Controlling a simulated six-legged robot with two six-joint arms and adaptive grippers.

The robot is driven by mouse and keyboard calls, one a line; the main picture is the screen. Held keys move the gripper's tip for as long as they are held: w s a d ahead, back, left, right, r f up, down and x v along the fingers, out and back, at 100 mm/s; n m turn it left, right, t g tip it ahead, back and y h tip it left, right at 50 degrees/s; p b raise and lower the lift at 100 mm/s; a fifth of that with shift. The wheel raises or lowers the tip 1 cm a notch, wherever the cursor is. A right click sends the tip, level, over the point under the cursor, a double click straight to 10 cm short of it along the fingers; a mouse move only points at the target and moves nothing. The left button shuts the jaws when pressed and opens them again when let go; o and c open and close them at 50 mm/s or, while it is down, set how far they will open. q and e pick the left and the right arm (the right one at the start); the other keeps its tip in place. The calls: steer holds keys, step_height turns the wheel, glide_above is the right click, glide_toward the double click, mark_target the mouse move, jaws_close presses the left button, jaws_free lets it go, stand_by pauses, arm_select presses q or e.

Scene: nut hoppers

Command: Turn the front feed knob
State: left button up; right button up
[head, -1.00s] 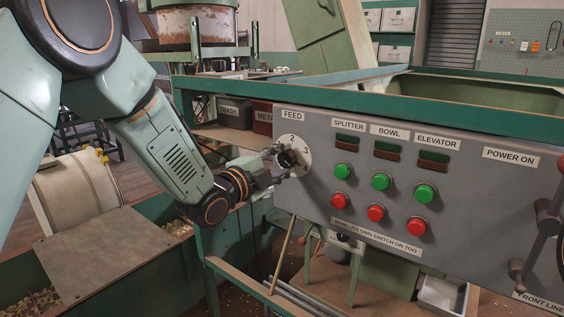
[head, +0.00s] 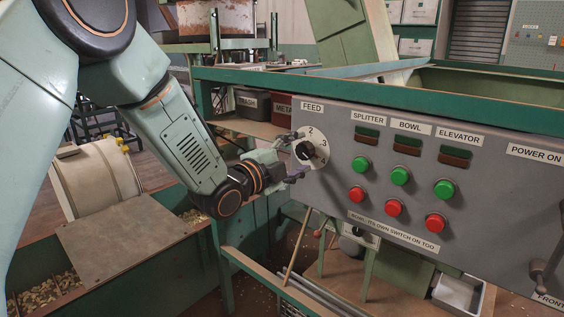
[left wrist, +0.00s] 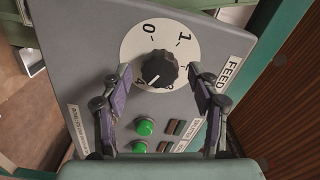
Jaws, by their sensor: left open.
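The black feed knob (head: 306,150) sits on a white round dial (head: 321,158) under the FEED label, at the left end of the grey panel. In the left wrist view the knob (left wrist: 161,70) is in the upper middle, its white pointer line aimed down-left towards the 4. My left gripper (head: 294,156) is at the dial. In the left wrist view its open fingers (left wrist: 160,80) stand on either side of the knob with visible gaps. The right finger covers part of the dial's numbers. My right gripper is not in view.
Green buttons (head: 400,176) and red buttons (head: 393,208) are right of the dial on the panel (head: 480,180). A crank handle (head: 538,270) stands out at the far right. A green frame rail (head: 420,104) runs above the panel. A drum (head: 97,182) stands left, below my arm.

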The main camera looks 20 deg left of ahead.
arm_select(q)
steer(key=v, duration=1.1)
stand_by(0.3)
steer(key=s+f+n+g+y, duration=0.2)
steer(key=s+f+n+g, duration=0.35)
steer(key=f+n, duration=0.5)
steer(key=s+f+n+g+y, duration=0.2)
steer(key=s+f+n+g, duration=0.35)
steer(key=f, duration=0.85)
steer(key=s+f+n+g, duration=0.1)
steer(key=s+f+g, duration=0.1)
steer(key=s+f, duration=0.3)
steer(key=s+f+n+g+y, duration=0.1)
steer(key=s+f, duration=0.4)
steer(key=s, duration=0.6)
steer(key=s+f+n+g+y, duration=0.1)
steer(key=s+f+g, duration=0.2)
steer(key=s+f, duration=0.3)
steer(key=s, duration=0.3)
steer(key=shift+d+n, duration=0.25)
steer(key=shift+n, duration=0.05)
